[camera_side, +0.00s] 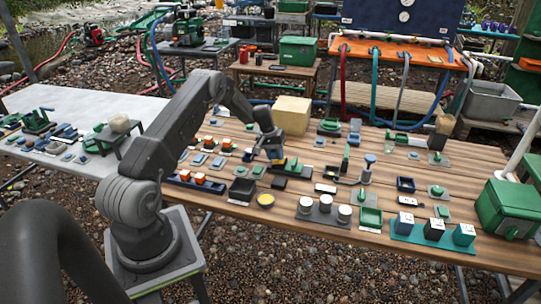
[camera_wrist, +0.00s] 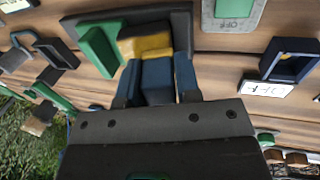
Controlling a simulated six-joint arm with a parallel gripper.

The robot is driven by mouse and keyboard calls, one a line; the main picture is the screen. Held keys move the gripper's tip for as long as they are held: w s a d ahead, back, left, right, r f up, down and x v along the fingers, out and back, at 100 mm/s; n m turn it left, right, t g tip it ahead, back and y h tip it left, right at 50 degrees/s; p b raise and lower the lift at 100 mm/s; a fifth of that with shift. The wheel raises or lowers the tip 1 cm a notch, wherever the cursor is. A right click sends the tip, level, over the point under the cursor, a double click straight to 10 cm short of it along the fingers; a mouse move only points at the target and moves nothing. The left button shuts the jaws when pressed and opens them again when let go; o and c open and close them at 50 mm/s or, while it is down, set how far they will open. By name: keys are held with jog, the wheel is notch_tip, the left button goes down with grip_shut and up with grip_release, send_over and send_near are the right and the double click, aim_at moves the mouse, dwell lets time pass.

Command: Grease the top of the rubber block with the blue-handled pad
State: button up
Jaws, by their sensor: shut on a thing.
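My gripper (camera_side: 272,148) is over the middle of the wooden table, pointing down. In the wrist view my gripper (camera_wrist: 157,88) is shut on the blue handle (camera_wrist: 157,77) of the pad. A yellow part (camera_wrist: 152,46) shows just past the handle; in the side view this yellow part (camera_side: 279,161) is low, close to a green piece (camera_side: 291,164). A dark grey slab (camera_wrist: 178,20) lies beyond it; I cannot tell whether they touch. A small black block (camera_side: 279,183), perhaps the rubber block, lies in front of the gripper. The pad's underside is hidden.
A round dish with yellow contents (camera_side: 265,199) and a dark open box (camera_side: 242,187) stand in front. A tan box (camera_side: 291,115) stands behind my gripper. Little table is clear nearby.

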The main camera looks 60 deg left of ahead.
aim_at(285, 160)
jog(key=shift+w+d+r, duration=0.2)
jog(key=shift+w+d, duration=0.35)
jog(key=shift+d, duration=0.05)
jog(key=shift+w+d+r, duration=0.15)
jog(key=shift+w+d, duration=0.35)
jog(key=shift+d, duration=0.1)
jog(key=shift+w+d+r, duration=0.35)
jog(key=shift+w+d, duration=0.1)
jog(key=shift+w, duration=0.05)
jog(key=shift+s+a+f, duration=0.4)
jog(key=shift+s+a, duration=0.4)
jog(key=shift+s+a+f, duration=0.35)
jog(key=shift+s+a, duration=0.5)
jog(key=shift+s+a+f, duration=0.4)
jog(key=shift+s+a, duration=0.4)
jog(key=v, duration=0.6)
jog(key=shift+r, duration=0.15)
jog(key=v, duration=0.2)
jog(key=shift+s+a+r, duration=0.1)
jog(key=shift+r, duration=0.3)
